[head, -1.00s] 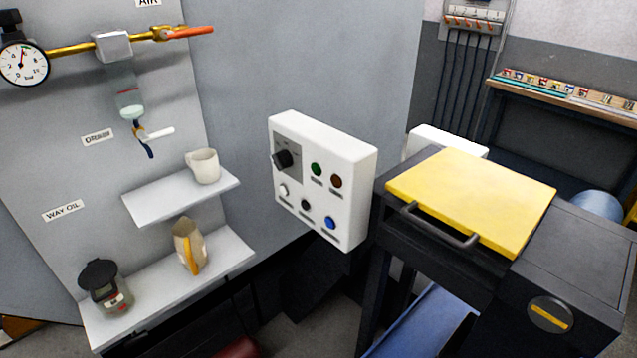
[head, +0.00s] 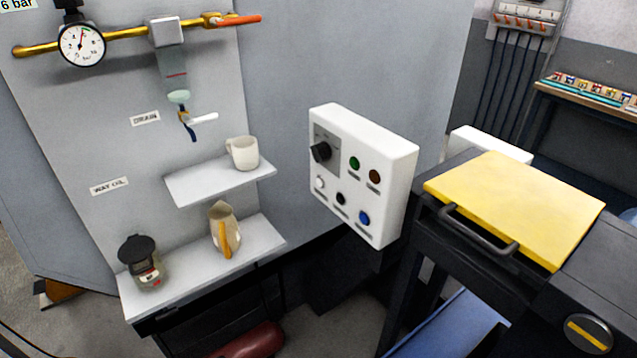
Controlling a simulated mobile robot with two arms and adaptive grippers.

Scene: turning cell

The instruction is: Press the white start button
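The white start button (head: 319,184) is a small round white button at the lower left of the front face of a white control box (head: 393,190). The box is in the middle of the head view, beside the grey panel. On the same face are a black rotary knob (head: 321,152), a green button (head: 354,163), a dark red button (head: 374,177), a black button (head: 340,198) and a blue button (head: 364,217). The labels are too small to read. Neither of my grippers shows in the head view.
A yellow-topped black cabinet (head: 515,205) with a handle stands right of the box. Left are a shelf with a white mug (head: 243,153) and a lower shelf with a jug (head: 223,229) and a dark-lidded container (head: 143,262). A pressure gauge (head: 82,44) hangs above. The space before the box looks clear.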

